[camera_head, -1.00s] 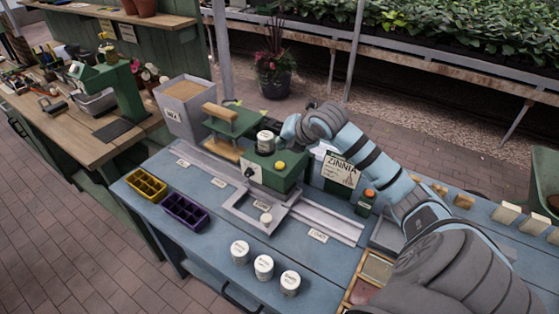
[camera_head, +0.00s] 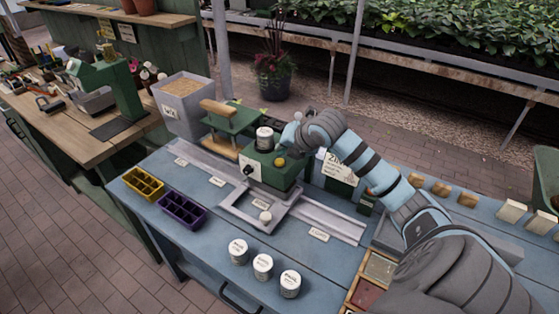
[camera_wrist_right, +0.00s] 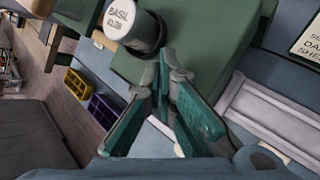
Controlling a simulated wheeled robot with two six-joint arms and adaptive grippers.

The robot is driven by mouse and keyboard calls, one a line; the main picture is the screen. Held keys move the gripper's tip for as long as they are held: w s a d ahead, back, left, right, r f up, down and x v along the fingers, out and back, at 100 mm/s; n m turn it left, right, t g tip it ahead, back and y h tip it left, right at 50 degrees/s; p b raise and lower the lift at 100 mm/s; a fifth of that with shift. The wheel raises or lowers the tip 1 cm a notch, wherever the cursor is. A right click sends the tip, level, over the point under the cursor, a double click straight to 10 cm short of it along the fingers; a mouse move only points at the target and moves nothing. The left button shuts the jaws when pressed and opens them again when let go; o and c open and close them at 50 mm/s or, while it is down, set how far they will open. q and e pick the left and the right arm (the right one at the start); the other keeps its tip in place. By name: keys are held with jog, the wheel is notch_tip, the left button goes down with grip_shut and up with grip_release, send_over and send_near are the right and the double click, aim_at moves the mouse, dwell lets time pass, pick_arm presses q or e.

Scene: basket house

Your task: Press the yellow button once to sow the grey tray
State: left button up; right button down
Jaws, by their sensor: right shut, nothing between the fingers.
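The green seeder (camera_head: 268,172) stands on the blue bench with a round yellow button (camera_head: 279,161) on its top. A white-lidded can (camera_head: 264,138) sits behind the button; in the wrist view the can (camera_wrist_right: 120,18) reads BASIL. My right gripper (camera_head: 287,143) is just above and behind the button, beside the can. In the right wrist view its teal fingers (camera_wrist_right: 172,74) are shut and empty over the green top, and the button cannot be seen. Contact is unclear. A grey square frame (camera_head: 238,212) lies before the seeder; whether it is or holds the grey tray is unclear. My left gripper is out of view.
A yellow tray (camera_head: 143,184) and a purple tray (camera_head: 183,211) lie left on the bench. Several white-lidded cans (camera_head: 263,266) stand at the front edge.

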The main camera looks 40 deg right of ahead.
aim_at(282, 160)
dwell(0.7)
jog(key=shift+f+b, duration=0.45)
jog(key=shift+f+b, duration=0.55)
jog(key=shift+f, duration=0.05)
dwell(0.5)
jog(key=shift+r, duration=0.1)
jog(key=shift+r+p, duration=0.75)
jog(key=shift+r, duration=0.2)
jog(key=shift+r+p, duration=1.85)
jog(key=shift+r, duration=0.75)
jog(key=shift+f, duration=0.1)
